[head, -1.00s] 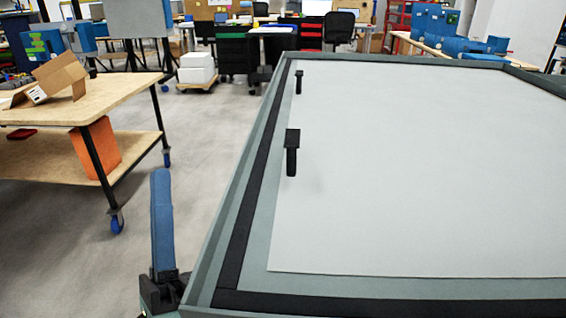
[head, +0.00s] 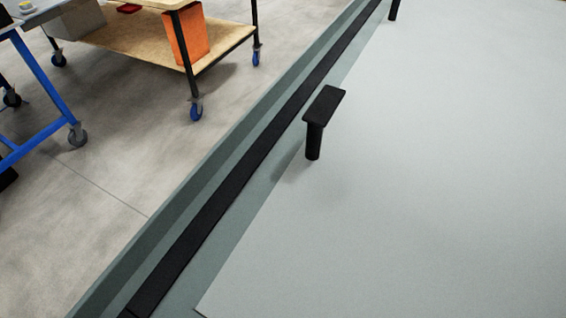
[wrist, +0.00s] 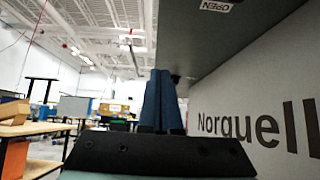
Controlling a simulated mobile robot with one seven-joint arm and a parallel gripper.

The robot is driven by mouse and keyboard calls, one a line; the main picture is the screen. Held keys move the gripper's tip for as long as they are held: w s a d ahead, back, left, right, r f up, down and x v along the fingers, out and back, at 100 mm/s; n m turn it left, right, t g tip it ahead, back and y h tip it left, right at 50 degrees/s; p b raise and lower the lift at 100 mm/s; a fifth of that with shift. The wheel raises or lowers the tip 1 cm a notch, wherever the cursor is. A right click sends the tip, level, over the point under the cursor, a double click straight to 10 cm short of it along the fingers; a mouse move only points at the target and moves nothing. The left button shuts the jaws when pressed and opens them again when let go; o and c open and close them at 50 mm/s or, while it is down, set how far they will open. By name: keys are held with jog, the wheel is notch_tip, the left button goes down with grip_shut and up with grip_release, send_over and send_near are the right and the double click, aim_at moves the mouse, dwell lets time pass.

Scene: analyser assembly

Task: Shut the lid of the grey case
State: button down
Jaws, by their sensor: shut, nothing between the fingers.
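The grey case shows as a large grey-green rimmed part (head: 215,190) with a black strip (head: 240,170) inside its edge and a pale flat panel (head: 440,180). A black T-shaped peg (head: 318,120) stands on it. I cannot tell whether this is the lid or the body.
Open concrete floor (head: 100,170) lies to the left of the case. A wheeled wooden table (head: 150,45) with an orange bin (head: 186,38) stands beyond it. A blue-framed bench (head: 45,95) is at the far left.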

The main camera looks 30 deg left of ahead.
aim_at(313, 68)
jog(key=r, duration=0.1)
jog(key=w+r+p, duration=0.1)
jog(key=r, duration=0.2)
jog(key=shift+w+r+p, duration=0.2)
jog(key=shift+w+p, duration=0.05)
jog(key=shift+p, duration=0.05)
jog(key=shift+r, duration=0.55)
